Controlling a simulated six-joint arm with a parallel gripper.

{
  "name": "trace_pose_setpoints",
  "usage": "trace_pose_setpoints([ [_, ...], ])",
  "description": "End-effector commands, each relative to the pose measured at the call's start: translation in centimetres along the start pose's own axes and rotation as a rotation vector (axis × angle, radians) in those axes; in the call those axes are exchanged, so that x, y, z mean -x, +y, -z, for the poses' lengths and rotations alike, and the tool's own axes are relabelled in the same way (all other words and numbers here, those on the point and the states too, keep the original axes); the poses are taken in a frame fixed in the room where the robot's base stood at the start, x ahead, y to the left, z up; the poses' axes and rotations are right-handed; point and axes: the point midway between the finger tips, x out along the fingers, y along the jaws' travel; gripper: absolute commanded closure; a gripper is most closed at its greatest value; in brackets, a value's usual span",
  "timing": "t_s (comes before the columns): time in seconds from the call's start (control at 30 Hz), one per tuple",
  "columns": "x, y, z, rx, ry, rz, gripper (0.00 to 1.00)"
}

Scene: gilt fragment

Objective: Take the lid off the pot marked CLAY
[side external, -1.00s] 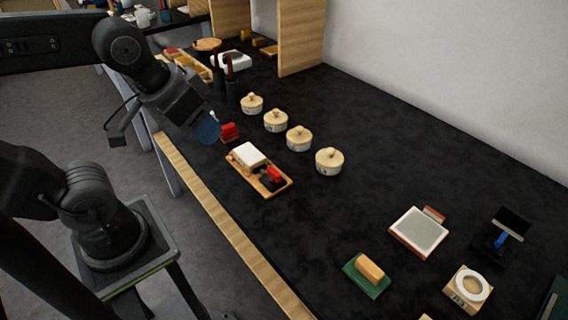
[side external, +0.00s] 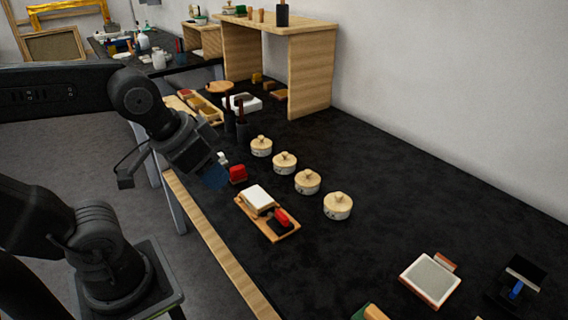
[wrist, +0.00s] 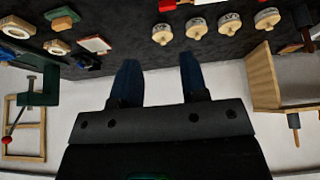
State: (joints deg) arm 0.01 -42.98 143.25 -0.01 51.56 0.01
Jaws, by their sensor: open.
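Several round cream pots with knobbed wooden lids stand in a row on the black table: one (side external: 261,146), another (side external: 284,162), a third (side external: 307,181) and the nearest (side external: 338,206). All their lids are on. Dark marks show on their sides, but I cannot read which says CLAY. The row also shows along the top of the wrist view, with a leftmost pot (wrist: 162,34) and a rightmost pot (wrist: 266,18). My gripper (side external: 216,172) is left of the row, apart from the pots. In the wrist view my gripper's blue fingers (wrist: 160,78) are spread, with nothing between them.
A wooden tray (side external: 285,235) with a white block and a red-handled item lies in front of the pots. A red block (side external: 238,174) is close beside my gripper. Dark upright holders (side external: 241,128) stand behind. A wooden shelf (side external: 312,75) stands farther back.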

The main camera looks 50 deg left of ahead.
Motion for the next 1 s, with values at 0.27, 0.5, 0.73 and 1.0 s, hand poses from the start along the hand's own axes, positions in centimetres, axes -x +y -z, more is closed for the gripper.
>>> trace_pose_setpoints([
  [0.27, 0.00, 0.00, 0.01, 0.000, 0.000, 0.000, 0.60],
  [0.5, 0.00, 0.00, 0.00, 0.000, 0.000, 0.000, 0.55],
  [0.73, 0.00, 0.00, 0.00, 0.000, 0.000, 0.000, 0.33],
  [1.0, 0.00, 0.00, 0.00, 0.000, 0.000, 0.000, 0.07],
])
